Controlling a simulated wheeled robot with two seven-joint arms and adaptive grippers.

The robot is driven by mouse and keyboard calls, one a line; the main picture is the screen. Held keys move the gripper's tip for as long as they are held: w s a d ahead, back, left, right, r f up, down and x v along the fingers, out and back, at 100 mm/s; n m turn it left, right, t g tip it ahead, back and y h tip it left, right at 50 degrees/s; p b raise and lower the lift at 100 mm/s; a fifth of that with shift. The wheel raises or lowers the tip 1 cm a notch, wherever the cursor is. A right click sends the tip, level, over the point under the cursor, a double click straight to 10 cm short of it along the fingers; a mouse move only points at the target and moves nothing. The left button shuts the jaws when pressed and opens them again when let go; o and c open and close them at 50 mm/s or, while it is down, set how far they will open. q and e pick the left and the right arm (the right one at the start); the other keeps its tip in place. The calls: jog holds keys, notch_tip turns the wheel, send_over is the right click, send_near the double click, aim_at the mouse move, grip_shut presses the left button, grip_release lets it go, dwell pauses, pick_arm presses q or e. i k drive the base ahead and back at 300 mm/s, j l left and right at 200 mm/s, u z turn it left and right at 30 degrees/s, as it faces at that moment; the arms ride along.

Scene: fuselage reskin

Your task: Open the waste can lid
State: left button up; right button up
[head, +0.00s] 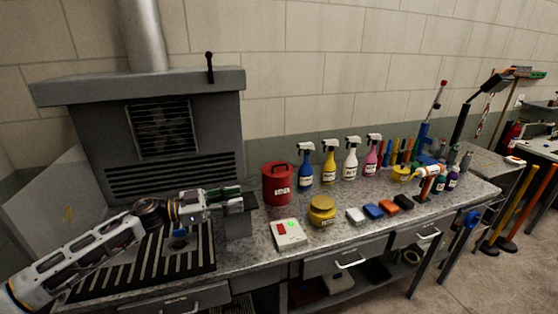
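The waste can is most likely the red can (277,187) with a label, standing upright on the grey speckled bench. Its red lid (277,167) sits on top and looks closed, with a dark handle. My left gripper (250,201) reaches in from the left, just left of the can and at about its mid-height. A small gap seems to show between them. Its dark fingers are small and seen side-on, so whether they are open or shut is unclear. My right gripper is not in view.
A grey box (239,224) stands under my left gripper, beside a slotted grate (150,262) below the extraction hood (150,95). Spray bottles (329,162) stand behind and right of the can. A white device (289,235) and yellow jar (322,211) are in front.

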aim_at(276, 170)
jog(key=i, duration=1.15)
